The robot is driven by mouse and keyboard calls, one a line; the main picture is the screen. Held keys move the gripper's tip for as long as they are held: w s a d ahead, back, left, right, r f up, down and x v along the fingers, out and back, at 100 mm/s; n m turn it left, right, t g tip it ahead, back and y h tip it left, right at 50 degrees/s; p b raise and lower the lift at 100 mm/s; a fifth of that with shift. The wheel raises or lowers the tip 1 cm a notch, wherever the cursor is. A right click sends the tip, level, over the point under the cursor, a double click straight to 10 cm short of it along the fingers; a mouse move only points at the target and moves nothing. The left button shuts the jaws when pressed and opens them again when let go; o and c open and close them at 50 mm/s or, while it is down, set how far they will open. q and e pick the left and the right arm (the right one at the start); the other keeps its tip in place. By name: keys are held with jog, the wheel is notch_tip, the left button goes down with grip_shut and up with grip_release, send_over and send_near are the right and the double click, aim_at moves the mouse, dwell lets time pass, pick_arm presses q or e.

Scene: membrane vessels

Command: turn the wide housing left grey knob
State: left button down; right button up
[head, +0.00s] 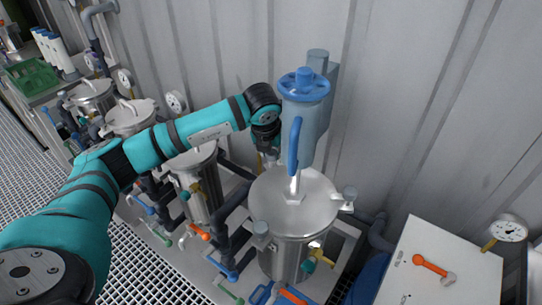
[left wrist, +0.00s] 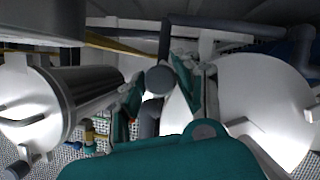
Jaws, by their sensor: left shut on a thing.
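The wide housing (head: 290,250) is a large steel vessel with a round lid, standing right of centre in the head view. Grey knobs sit at its lid edge, one at front left (head: 261,228) and one at right (head: 350,193). My left gripper (head: 271,156) reaches down at the lid's back-left edge. In the left wrist view its teal fingers (left wrist: 168,88) are shut on a round grey knob (left wrist: 159,80), beside the pale lid (left wrist: 262,95). The arm and gripper hide this knob in the head view. My right gripper is not in view.
A blue-topped pale cylinder (head: 302,115) rises above the lid, close to my left gripper. A narrower steel housing (head: 200,190) stands to the left. A white cabinet (head: 440,270) with an orange handle and a gauge (head: 508,228) is at right. The corrugated wall is behind.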

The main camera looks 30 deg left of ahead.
pick_arm(q)
jog(key=shift+n, duration=0.5)
jog(key=c, duration=0.9)
grip_release()
jog(key=shift+c, duration=0.2)
